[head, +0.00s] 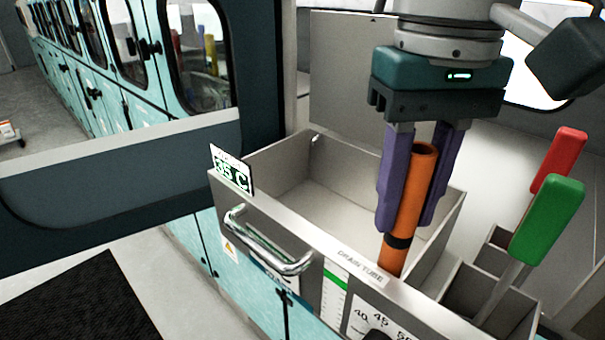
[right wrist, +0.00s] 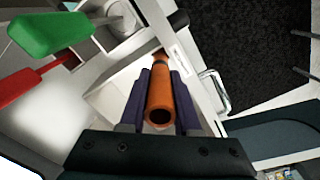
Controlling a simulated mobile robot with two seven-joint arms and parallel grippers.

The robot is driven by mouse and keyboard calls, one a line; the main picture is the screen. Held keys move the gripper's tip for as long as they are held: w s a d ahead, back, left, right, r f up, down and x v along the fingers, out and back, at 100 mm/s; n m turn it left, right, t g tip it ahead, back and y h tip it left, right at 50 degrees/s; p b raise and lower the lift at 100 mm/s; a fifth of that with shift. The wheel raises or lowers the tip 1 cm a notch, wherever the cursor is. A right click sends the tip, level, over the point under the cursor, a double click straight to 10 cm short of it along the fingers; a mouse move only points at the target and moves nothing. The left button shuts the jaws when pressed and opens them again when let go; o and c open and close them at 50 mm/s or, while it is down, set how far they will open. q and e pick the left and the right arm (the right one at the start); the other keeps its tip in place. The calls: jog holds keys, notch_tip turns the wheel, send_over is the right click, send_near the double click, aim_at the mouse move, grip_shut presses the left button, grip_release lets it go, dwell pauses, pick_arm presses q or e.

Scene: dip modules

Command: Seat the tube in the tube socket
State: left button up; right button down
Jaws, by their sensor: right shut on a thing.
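An orange tube (head: 412,205) with a dark band near its lower end stands nearly upright, slightly tilted, at the front right of an open metal basin. My right gripper (head: 411,208) is shut on the tube, one purple finger on each side. The tube and my right gripper's fingers also show in the right wrist view (right wrist: 160,98), with the tube's hollow upper end facing the camera. The tube's lower end is near a front rim label (head: 360,268) that reads "DRAIN TUBE". The socket is not visible, so I cannot tell whether the tube touches it. My left gripper is not in view.
A green-handled tool (head: 547,220) and a red-handled tool (head: 560,158) stand in compartments at the right. The basin's left part is empty.

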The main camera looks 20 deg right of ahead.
aim_at(398, 236)
notch_tip(398, 236, down, 4)
jog(key=shift+f+b, duration=0.2)
jog(key=shift+b, duration=0.95)
jog(key=shift+r, duration=0.1)
jog(key=c, duration=0.6)
grip_release()
